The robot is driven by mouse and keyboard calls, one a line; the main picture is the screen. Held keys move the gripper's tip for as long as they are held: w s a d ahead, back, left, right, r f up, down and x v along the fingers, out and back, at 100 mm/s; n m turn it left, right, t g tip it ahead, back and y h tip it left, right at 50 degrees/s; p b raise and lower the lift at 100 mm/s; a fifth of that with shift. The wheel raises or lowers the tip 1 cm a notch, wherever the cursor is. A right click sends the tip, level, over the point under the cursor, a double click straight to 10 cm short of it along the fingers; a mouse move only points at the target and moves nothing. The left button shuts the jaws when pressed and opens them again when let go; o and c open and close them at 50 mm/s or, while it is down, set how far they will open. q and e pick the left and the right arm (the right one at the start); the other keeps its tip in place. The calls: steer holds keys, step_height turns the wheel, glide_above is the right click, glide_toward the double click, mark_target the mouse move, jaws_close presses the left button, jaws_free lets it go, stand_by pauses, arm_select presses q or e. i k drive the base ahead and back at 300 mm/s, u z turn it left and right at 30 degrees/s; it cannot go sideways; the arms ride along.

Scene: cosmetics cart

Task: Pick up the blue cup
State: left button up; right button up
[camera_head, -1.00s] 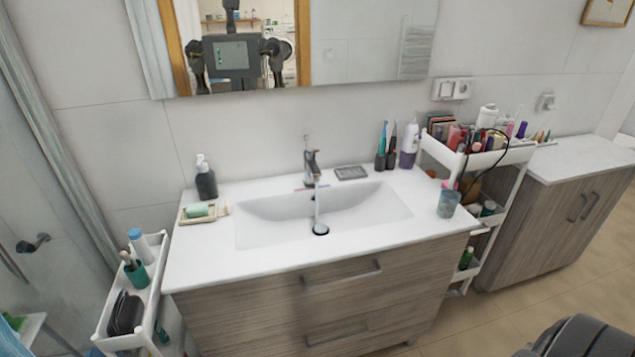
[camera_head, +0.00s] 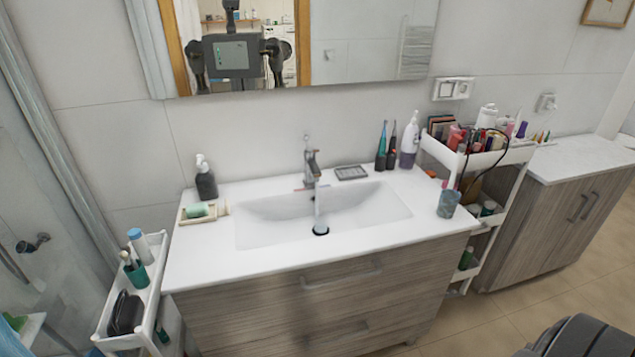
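The blue cup (camera_head: 448,204) is a small translucent blue tumbler. It stands upright on the right end of the white sink counter (camera_head: 300,262), right of the basin. Nothing touches it. Neither of my grippers shows in the head view directly. A dark rounded arm part of mine (camera_head: 580,338) shows at the bottom right corner, with no fingers visible.
The faucet (camera_head: 312,165) stands behind the basin. Toothbrushes (camera_head: 386,148) and a white-purple bottle (camera_head: 410,142) stand behind the cup. A loaded white cart (camera_head: 520,155) is close on its right. A soap dish (camera_head: 198,213) and black dispenser (camera_head: 205,180) stand left.

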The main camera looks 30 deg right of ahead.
mark_target(448, 205)
steer(key=z, duration=1.85)
